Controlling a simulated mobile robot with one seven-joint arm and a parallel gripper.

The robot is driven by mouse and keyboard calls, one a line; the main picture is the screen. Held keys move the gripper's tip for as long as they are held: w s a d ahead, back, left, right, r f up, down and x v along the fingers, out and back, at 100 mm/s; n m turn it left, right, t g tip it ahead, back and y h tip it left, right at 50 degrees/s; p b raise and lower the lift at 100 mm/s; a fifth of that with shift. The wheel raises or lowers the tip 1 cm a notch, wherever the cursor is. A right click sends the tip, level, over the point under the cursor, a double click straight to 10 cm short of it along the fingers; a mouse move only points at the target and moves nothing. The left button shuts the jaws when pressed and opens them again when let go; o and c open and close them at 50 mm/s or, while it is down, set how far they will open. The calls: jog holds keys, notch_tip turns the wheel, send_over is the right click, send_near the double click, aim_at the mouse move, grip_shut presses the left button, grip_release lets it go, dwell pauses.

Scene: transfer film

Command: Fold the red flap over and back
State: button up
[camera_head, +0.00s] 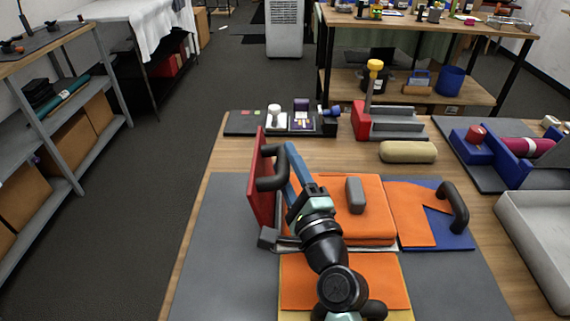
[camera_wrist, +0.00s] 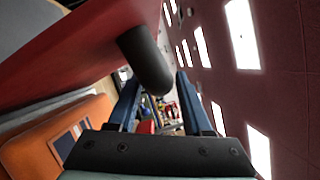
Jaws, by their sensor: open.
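The red flap (camera_head: 261,195) stands nearly upright at the left side of the folding board, with its black handle (camera_head: 270,182) on its right face. In the wrist view the red flap (camera_wrist: 70,50) fills the upper left, and its handle (camera_wrist: 147,62) reaches in front of the fingertips. My gripper (camera_head: 288,150) is open beside the handle; in the wrist view its blue fingers (camera_wrist: 156,82) stand apart. Whether a finger touches the handle I cannot tell. An orange cloth (camera_head: 325,192) lies on the board's middle, with a grey block (camera_head: 355,195) on it.
A blue flap (camera_head: 455,240) with a black handle (camera_head: 458,208) lies flat at the right, orange cloth over it. A yellow-edged front flap (camera_head: 405,290) is partly hidden by my arm. A beige roll (camera_head: 407,151) and red-grey fixture (camera_head: 390,122) stand behind. The grey mat (camera_head: 215,260) is clear at left.

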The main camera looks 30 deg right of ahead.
jog(key=shift+o, duration=0.6)
jog(key=shift+a, duration=0.1)
jog(key=shift+f, duration=0.1)
jog(key=shift+s, duration=0.2)
jog(key=b+v, duration=0.1)
jog(key=v, duration=0.6)
jog(key=shift+a, duration=0.1)
